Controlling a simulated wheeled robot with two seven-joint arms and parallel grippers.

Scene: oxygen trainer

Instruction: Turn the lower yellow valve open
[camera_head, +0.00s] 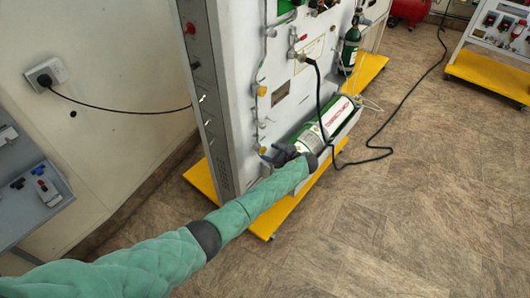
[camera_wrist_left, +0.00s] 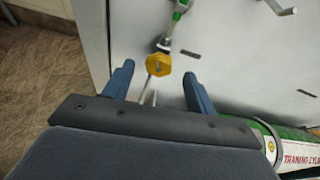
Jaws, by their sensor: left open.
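The lower yellow valve (camera_wrist_left: 158,64) is a small yellow knob on the panel's pale face, with a metal stem or pipe at it. It shows just beyond and between the fingertips of my left gripper (camera_wrist_left: 157,78), which is open and empty. Whether the fingers touch the knob I cannot tell. In the head view my left gripper (camera_head: 272,155) is low at the panel, beside the lower yellow valve (camera_head: 262,150), which it partly crowds. A second, upper yellow valve (camera_head: 262,91) is higher on the same panel. My right gripper is not in view.
A green-and-white training cylinder (camera_head: 312,138) lies along the panel's foot, close to my left gripper; it also shows in the left wrist view (camera_wrist_left: 292,155). The panel (camera_head: 230,100) stands on a yellow base (camera_head: 285,212). A black hose (camera_head: 375,148) runs over the floor.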

